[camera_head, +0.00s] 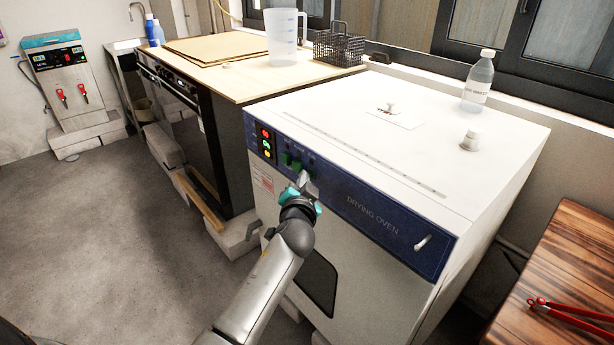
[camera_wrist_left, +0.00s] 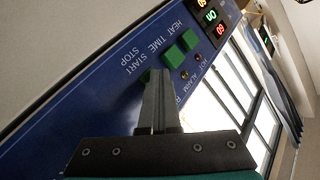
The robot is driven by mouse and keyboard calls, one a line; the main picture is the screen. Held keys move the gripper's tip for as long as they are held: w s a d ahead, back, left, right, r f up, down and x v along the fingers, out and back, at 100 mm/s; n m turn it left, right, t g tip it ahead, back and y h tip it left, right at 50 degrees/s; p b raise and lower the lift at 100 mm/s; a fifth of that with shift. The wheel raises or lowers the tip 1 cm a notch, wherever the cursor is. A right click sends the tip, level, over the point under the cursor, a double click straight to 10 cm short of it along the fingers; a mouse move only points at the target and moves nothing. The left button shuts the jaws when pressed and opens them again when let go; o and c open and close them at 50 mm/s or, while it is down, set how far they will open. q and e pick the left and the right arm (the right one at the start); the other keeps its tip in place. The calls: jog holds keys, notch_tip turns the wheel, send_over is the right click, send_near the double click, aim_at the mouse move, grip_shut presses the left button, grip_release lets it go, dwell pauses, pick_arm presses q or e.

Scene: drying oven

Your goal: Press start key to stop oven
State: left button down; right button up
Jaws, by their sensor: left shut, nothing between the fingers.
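The white drying oven (camera_head: 440,135) stands at the centre of the head view with a blue control panel (camera_head: 345,198). The panel's lit display (camera_head: 265,143) and green keys (camera_head: 291,161) are at its left end. In the left wrist view, two green keys (camera_wrist_left: 181,48) show clearly. The START/STOP key (camera_wrist_left: 145,76) is mostly hidden behind my fingertips, beside its printed label (camera_wrist_left: 127,64). My left gripper (camera_head: 304,180), also in the wrist view (camera_wrist_left: 158,75), is shut and empty, with its tips at that key. I cannot tell whether they touch it. My right gripper is not in view.
A bottle (camera_head: 479,80) and a white knob-like fitting (camera_head: 470,140) stand on the oven top. A jug (camera_head: 283,37) and black wire basket (camera_head: 338,46) are on the counter behind. A wooden table (camera_head: 570,270) with red tongs (camera_head: 570,313) is at right. The floor at left is clear.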

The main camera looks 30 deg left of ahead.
pick_arm(q)
jog(key=shift+s+a+p, duration=0.25)
jog(key=shift+s+p, duration=0.05)
jog(key=shift+s, duration=0.3)
jog(key=shift+s+a+p, duration=0.2)
jog(key=shift+s+p, duration=0.05)
jog(key=shift+s, duration=0.3)
jog(key=s, duration=0.1)
jog(key=s+a+p, duration=0.1)
jog(key=s, duration=0.1)
jog(key=s+a+p, duration=0.1)
jog(key=shift+s, duration=0.3)
dwell(0.3)
